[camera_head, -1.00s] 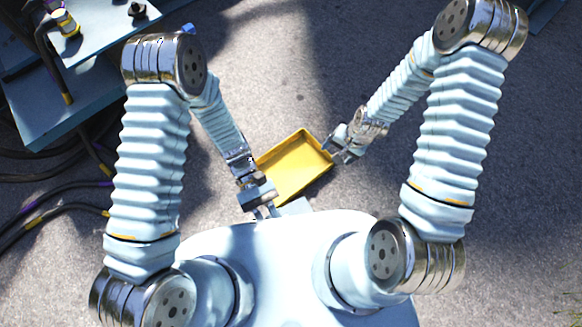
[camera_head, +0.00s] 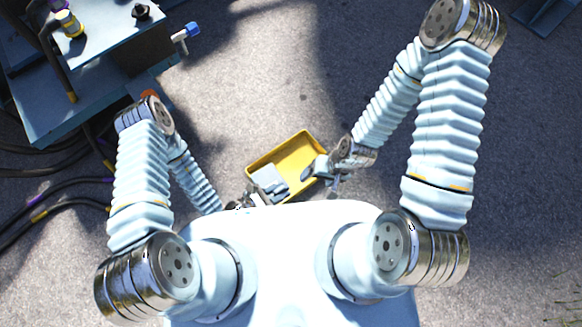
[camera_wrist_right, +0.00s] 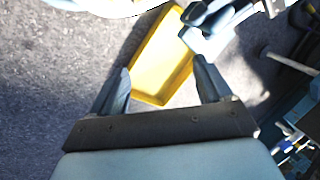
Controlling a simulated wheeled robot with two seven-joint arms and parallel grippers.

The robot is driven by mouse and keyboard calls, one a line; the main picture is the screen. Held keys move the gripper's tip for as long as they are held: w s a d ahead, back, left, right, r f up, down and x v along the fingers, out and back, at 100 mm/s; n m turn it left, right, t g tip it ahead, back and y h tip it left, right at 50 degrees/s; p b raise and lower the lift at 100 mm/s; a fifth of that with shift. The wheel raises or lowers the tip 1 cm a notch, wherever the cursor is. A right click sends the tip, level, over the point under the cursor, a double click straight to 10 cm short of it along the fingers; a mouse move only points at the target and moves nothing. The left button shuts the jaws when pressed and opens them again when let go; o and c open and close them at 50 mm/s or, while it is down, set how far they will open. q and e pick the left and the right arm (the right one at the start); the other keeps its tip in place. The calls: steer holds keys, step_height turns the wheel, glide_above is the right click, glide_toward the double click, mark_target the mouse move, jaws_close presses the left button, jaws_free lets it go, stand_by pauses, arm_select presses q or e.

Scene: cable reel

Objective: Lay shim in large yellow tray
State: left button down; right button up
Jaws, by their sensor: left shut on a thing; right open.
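The large yellow tray (camera_head: 304,144) lies on the ground in front of my body; it also shows in the right wrist view (camera_wrist_right: 158,62). A flat grey-blue piece, which looks like the shim (camera_head: 268,181), is over the left part of the tray. My left gripper (camera_head: 258,195) is shut on it, and my body partly hides that gripper. I cannot tell whether the piece touches the tray floor. In the right wrist view the left gripper (camera_wrist_right: 205,22) is at the tray's upper right side. My right gripper (camera_head: 321,178) is open and empty at the tray's right edge.
A blue metal frame (camera_head: 90,100) with fittings stands at the upper left. A blue-handled valve (camera_head: 186,33) sticks out from it. Black cables (camera_head: 55,190) run over the ground at the left. The pavement (camera_head: 270,70) beyond the tray is clear.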

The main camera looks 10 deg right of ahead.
arm_select(q)
steer(key=shift+a+f+t, duration=0.1)
steer(key=shift+f+t, duration=0.2)
steer(key=shift+f, duration=0.05)
steer(key=w+d+f+b, duration=0.2)
steer(key=w+f+b, duration=0.1)
steer(key=f+b, duration=0.1)
steer(key=w+d+f+b, duration=0.3)
steer(key=w+f+b, duration=0.1)
steer(key=b, duration=0.3)
steer(key=w+d+f+b, duration=0.3)
steer(key=w+f+b, duration=0.1)
steer(key=f+b, duration=0.1)
steer(key=shift+d+f, duration=0.1)
steer(key=shift+d, duration=0.15)
